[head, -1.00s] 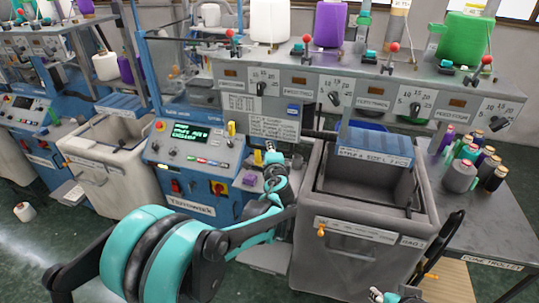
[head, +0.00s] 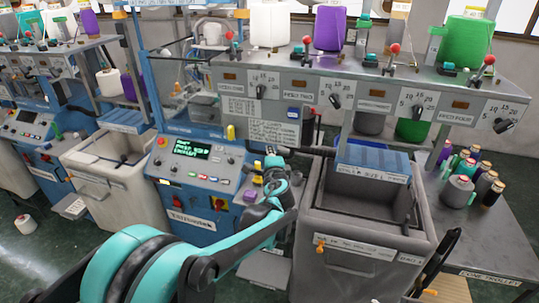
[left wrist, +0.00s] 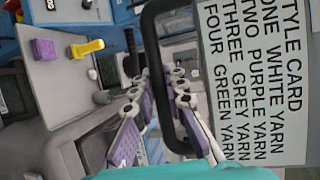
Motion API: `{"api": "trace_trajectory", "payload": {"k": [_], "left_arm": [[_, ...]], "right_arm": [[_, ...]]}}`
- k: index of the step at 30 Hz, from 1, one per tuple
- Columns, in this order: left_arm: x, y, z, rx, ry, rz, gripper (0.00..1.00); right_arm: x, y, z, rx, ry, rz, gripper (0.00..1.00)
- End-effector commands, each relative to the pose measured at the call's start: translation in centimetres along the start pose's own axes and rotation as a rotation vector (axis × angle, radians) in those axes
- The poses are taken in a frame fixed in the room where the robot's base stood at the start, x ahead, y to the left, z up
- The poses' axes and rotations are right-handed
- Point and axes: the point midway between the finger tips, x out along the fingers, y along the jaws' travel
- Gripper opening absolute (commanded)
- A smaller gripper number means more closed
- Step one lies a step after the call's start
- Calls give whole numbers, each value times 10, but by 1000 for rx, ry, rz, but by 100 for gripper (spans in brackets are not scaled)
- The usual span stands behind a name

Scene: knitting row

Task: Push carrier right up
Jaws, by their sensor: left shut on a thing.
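My left gripper (head: 274,160) reaches to the front of the knitting machine, between the control panel (head: 195,150) and the grey bin. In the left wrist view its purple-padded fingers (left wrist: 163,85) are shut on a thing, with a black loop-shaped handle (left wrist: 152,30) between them. I cannot tell for sure that this handle belongs to the carrier. In the head view the arm and gripper hide the grip itself.
A style card (left wrist: 250,75) stands close at the right of the wrist view. A yellow lever (left wrist: 87,48) and purple block (left wrist: 45,48) are at its left. The grey bin (head: 365,228) stands right of my arm; a trolley (head: 490,235) holds yarn cones.

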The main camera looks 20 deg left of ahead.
Motion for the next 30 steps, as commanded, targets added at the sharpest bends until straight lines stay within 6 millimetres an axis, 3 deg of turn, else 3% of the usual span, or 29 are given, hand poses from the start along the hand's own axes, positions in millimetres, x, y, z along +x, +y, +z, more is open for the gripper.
{"api": "trace_trajectory", "payload": {"k": [2,3,5,19,23,30], "left_arm": [[2,-6,-1,9,4,-8,0],[2,-6,-1,9,3,-8,23],[1,-6,0,8,3,-7,34],[-5,-3,-1,6,3,-4,34],[-25,-3,-1,7,3,-4,34],[-78,-3,-1,7,4,-5,34]], "right_arm": [[-1,0,-1,0,0,0,40],[-1,0,-1,0,0,0,40],[-1,0,-1,0,0,0,40],[-1,0,0,0,0,0,40],[-1,0,0,0,0,0,40],[-1,0,0,0,0,0,40]]}}
